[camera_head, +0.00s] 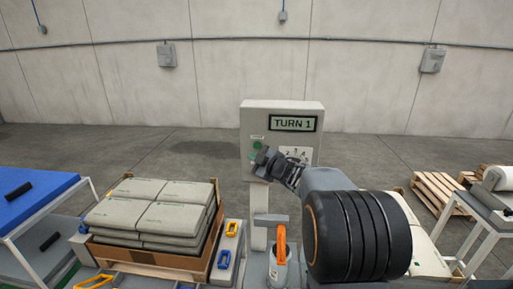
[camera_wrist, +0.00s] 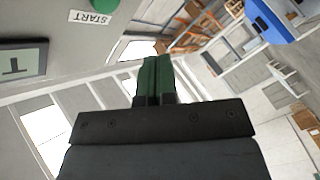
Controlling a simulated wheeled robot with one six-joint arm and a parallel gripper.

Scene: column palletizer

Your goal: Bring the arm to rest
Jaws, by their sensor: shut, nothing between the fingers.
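My gripper (camera_head: 263,160) is in front of the control box (camera_head: 250,112), just below its green button (camera_head: 258,145). In the wrist view my gripper (camera_wrist: 154,80) has its two green fingers together, with nothing between them. The green button (camera_wrist: 104,4) is at the top edge there, beside a START label (camera_wrist: 91,18), and the fingertips look apart from it. The box's display (camera_head: 293,123) reads TURN 1. My arm reaches in from the lower right and hides part of the box's lower face.
Grey sacks (camera_head: 150,210) are stacked in a brown tray (camera_head: 205,243) on the left. A blue-topped table (camera_head: 45,195) stands far left. Wooden pallets (camera_head: 437,190) and a white table (camera_head: 490,213) are at right. Open floor lies behind the box.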

